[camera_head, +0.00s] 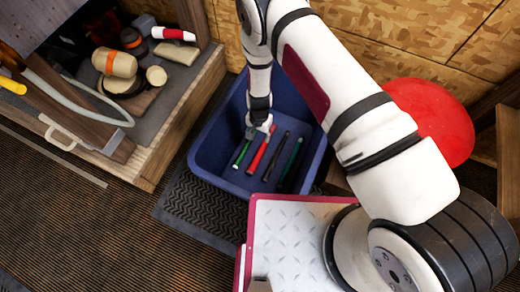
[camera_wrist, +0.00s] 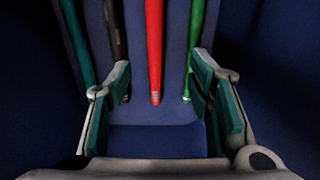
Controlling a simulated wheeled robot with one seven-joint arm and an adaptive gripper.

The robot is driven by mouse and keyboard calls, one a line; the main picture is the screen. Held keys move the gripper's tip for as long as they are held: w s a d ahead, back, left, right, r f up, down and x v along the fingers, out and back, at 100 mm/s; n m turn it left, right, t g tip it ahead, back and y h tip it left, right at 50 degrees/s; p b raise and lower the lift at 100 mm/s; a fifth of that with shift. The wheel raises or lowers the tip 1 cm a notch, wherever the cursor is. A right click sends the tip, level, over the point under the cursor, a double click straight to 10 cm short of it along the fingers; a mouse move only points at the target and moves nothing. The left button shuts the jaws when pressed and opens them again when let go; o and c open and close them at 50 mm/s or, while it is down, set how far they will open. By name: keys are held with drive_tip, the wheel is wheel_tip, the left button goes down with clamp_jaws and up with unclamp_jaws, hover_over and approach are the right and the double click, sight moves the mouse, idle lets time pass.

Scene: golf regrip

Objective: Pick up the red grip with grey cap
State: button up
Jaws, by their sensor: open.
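The red grip (camera_head: 258,158) lies in the blue bin (camera_head: 196,150) between other grips. In the wrist view the red grip (camera_wrist: 155,45) runs down the middle, and its grey cap (camera_wrist: 156,98) is at the near end. My gripper (camera_head: 261,130) reaches down into the bin over the upper end of the red grip. In the wrist view my gripper (camera_wrist: 160,88) is open, with one finger on each side of the red grip and nothing clamped. The height gap between the fingers and the grip cannot be told.
A green grip (camera_wrist: 194,50) lies right of the red one in the wrist view, close to the right finger. A dark grip (camera_wrist: 116,40) and a dark green grip (camera_wrist: 75,40) lie left. A red round object (camera_head: 432,115) stands right of the bin.

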drive_tip(key=b, duration=0.3)
hover_over(261, 151)
drive_tip(key=f, duration=0.8)
drive_tip(key=shift+w+a+f, duration=0.2)
drive_tip(key=shift+w+a, duration=0.1)
drive_tip(key=shift+a, duration=0.05)
drive_tip(key=shift+s+d+f+b, duration=0.1)
drive_tip(key=shift+d+f+b, duration=0.1)
drive_tip(key=shift+f+b, duration=0.95)
drive_tip(key=shift+s+d+f+b, duration=0.15)
drive_tip(key=shift+f+b, duration=0.5)
drive_tip(key=shift+f, duration=0.85)
drive_tip(key=shift+c, duration=0.6)
clamp_jaws()
